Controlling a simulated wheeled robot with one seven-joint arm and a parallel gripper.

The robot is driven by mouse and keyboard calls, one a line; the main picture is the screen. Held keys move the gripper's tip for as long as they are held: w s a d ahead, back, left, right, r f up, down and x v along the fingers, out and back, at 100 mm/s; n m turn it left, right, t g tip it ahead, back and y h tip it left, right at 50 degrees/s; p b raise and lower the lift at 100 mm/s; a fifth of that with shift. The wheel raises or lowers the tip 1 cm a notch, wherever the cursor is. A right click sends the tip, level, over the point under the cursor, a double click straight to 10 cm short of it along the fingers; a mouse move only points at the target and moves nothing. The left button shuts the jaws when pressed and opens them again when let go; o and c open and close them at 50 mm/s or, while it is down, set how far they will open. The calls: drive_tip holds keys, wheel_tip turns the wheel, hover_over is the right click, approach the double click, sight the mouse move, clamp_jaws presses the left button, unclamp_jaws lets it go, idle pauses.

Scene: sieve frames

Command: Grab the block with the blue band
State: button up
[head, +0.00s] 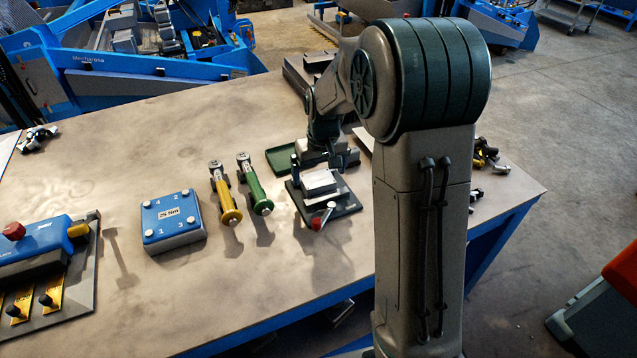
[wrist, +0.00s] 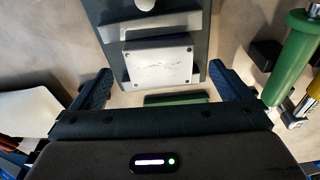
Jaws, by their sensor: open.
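No blue band shows clearly on any block. A pale silver block (head: 320,182) sits on a dark fixture plate (head: 346,208) on the table. In the wrist view, the silver block (wrist: 160,62) lies ahead of my gripper, on the dark plate (wrist: 196,22). My gripper (wrist: 160,90) is open and empty, its two dark blue-grey fingers spread wider than the block. The block lies between the finger lines, toward or just beyond the tips; I cannot tell the height gap. In the head view, my arm partly hides the area behind the block.
A green tray (head: 282,161) lies behind the fixture. Left of it stand a green-handled tool (head: 254,186), a yellow-handled tool (head: 226,197) and a blue box marked 25 Nm (head: 172,217). Bare table lies in front.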

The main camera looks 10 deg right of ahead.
sight(318, 179)
drive_tip(key=shift+w+f+p, duration=0.2)
drive_tip(key=shift+f, duration=0.5)
drive_tip(key=shift+w+f+p, duration=0.15)
drive_tip(key=shift+w+f, duration=0.05)
drive_tip(key=shift+f, duration=0.55)
drive_tip(key=shift+w+f+p, duration=0.2)
drive_tip(key=shift+f, duration=0.5)
drive_tip(key=c, duration=1.3)
drive_tip(key=shift+c, duration=0.6)
drive_tip(key=shift+r, duration=0.15)
